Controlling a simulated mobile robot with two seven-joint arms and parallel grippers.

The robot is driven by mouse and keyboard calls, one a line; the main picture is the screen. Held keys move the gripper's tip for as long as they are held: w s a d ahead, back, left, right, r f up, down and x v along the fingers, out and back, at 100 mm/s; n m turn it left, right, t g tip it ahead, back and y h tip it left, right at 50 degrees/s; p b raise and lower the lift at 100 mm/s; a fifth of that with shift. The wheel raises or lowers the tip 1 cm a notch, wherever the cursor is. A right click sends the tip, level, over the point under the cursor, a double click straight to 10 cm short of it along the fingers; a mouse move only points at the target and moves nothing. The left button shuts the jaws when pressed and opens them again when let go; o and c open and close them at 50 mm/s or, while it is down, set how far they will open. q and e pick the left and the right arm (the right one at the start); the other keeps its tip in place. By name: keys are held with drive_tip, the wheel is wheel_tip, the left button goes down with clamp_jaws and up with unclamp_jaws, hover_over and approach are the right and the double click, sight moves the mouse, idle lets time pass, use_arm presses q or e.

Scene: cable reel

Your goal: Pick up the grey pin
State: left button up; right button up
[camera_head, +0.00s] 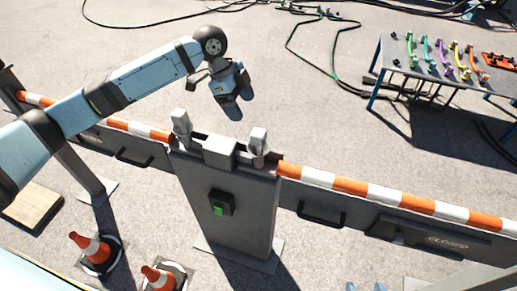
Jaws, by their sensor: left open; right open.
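Two upright grey pins show on top of the barrier's central post, a left one (181,124) and a right one (258,141). I cannot tell which one the task means. My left gripper (230,96) is open and empty, appearing beyond and above the post, between the two pins in the picture and apart from both. My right gripper (365,287) shows only as two bluish fingertips at the bottom edge; they are spread apart, and the rest is cut off.
Traffic cones (95,252) stand at the lower left. A table (420,72) with coloured handles is at the upper right. Cables lie behind on open ground.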

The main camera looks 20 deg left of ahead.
sight(258, 132)
use_arm(q)
drive_tip(key=p+x, duration=0.1)
drive_tip(key=x, duration=0.7)
drive_tip(key=shift+w+f, duration=0.1)
drive_tip(key=x, duration=0.1)
drive_tip(key=p+x, duration=0.1)
drive_tip(key=x, duration=0.3)
drive_tip(key=shift+w+d, duration=0.1)
drive_tip(key=shift+w, duration=0.2)
drive_tip(key=shift+f, duration=0.1)
drive_tip(key=c, duration=1.2)
clamp_jaws()
